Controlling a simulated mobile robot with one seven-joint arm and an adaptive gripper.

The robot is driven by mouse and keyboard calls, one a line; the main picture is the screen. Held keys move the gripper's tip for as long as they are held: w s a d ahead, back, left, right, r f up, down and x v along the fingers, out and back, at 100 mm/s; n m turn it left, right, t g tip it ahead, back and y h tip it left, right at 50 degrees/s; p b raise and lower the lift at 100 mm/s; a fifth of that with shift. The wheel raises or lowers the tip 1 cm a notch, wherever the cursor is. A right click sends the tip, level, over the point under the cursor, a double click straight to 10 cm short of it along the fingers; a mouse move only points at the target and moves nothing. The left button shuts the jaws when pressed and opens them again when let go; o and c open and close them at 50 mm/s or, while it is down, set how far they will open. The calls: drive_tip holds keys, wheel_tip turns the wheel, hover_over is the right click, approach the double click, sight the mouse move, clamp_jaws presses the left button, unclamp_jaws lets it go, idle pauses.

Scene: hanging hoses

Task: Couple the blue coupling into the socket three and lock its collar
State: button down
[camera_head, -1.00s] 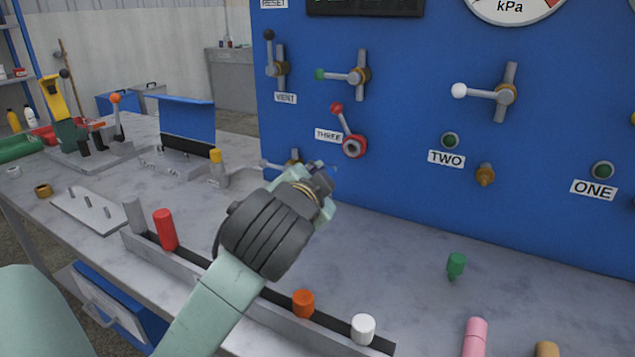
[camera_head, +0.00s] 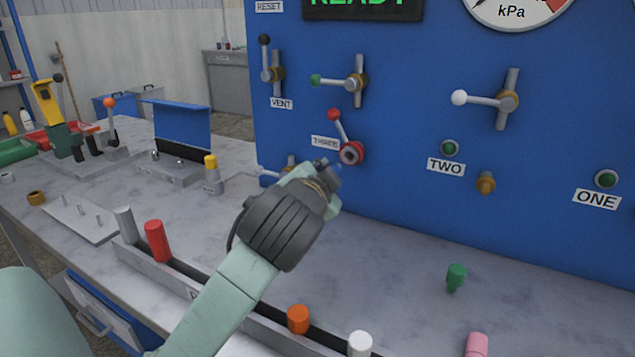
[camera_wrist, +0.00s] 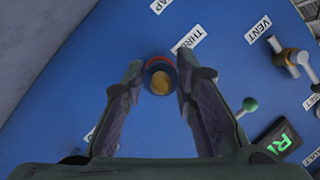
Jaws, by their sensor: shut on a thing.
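Socket three (camera_head: 352,153) is on the blue panel, a red ring with a grey lever and a red knob (camera_head: 333,114), beside the THREE label. My gripper (camera_head: 330,172) is just below and left of it in the head view. In the wrist view my gripper (camera_wrist: 159,78) has its two fingers closed on both sides of the blue coupling (camera_wrist: 149,68), seen end on as a dark blue ring with an orange-brown centre. A red ring (camera_wrist: 153,60) shows behind it. The fingers hide the coupling in the head view. I cannot tell whether it is inside the socket.
The VENT lever (camera_head: 265,60) and a green-knobbed lever (camera_head: 335,82) stick out above socket three. A rack (camera_head: 205,270) with several coloured plugs stands below my arm. A green plug (camera_head: 456,277) stands on the table at right. The table between them is clear.

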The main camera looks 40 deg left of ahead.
drive_tip(key=shift+w+a+p, duration=0.15)
drive_tip(key=shift+w+a, duration=0.05)
drive_tip(key=shift+w, duration=0.7)
drive_tip(key=shift+w+a+p, duration=0.15)
drive_tip(key=shift+w+a, duration=0.05)
drive_tip(key=shift+w, duration=0.65)
drive_tip(key=shift+r+b, duration=0.1)
drive_tip(key=shift+b, duration=0.4)
drive_tip(key=shift+d+b, duration=0.1)
drive_tip(key=shift+b, duration=0.25)
